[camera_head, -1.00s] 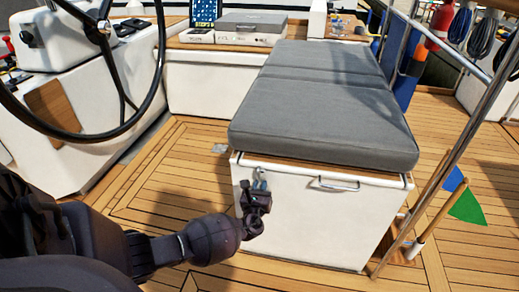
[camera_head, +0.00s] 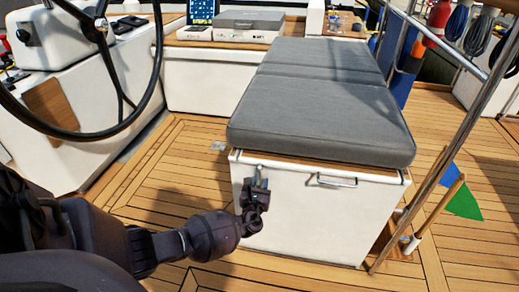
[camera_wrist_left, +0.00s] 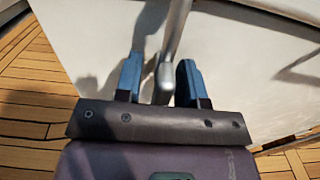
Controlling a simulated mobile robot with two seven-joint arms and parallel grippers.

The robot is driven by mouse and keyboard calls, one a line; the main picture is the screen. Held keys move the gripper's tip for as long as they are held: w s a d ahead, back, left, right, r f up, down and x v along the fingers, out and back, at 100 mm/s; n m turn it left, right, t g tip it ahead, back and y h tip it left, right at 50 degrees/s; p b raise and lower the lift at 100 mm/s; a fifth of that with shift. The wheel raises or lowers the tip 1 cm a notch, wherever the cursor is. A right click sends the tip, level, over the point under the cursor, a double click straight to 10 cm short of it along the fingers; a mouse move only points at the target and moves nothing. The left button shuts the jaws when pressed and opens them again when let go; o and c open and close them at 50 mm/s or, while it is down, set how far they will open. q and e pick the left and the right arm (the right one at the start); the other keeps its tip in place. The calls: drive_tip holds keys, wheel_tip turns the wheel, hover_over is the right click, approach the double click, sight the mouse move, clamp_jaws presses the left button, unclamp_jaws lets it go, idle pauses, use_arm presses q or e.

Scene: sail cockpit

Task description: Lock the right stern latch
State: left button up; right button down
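A metal latch lever (camera_wrist_left: 174,35) runs down the front face of the white locker (camera_head: 315,223), near its upper left corner. In the head view my left gripper (camera_head: 258,181) is at that corner and covers most of the latch. In the left wrist view the gripper's two blue fingers (camera_wrist_left: 159,78) stand apart, one on each side of the lever's lower end. A gap shows at the left finger; the right finger is closer to the lever, and I cannot tell whether it touches. My right gripper is out of view.
A grey cushion (camera_head: 320,105) lies on the locker, its front edge just above the gripper. A metal handle (camera_head: 337,181) is to the right. The steering wheel (camera_head: 155,70) is at the left, a slanted steel rail (camera_head: 452,160) at the right. Wooden deck (camera_head: 175,175) is clear at left.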

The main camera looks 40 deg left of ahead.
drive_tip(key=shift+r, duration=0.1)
use_arm(q)
drive_tip(key=shift+s+d+r, duration=0.1)
drive_tip(key=shift+s+d, duration=0.15)
drive_tip(key=shift+s, duration=0.05)
drive_tip(key=p+v, duration=0.2)
drive_tip(key=v, duration=0.8)
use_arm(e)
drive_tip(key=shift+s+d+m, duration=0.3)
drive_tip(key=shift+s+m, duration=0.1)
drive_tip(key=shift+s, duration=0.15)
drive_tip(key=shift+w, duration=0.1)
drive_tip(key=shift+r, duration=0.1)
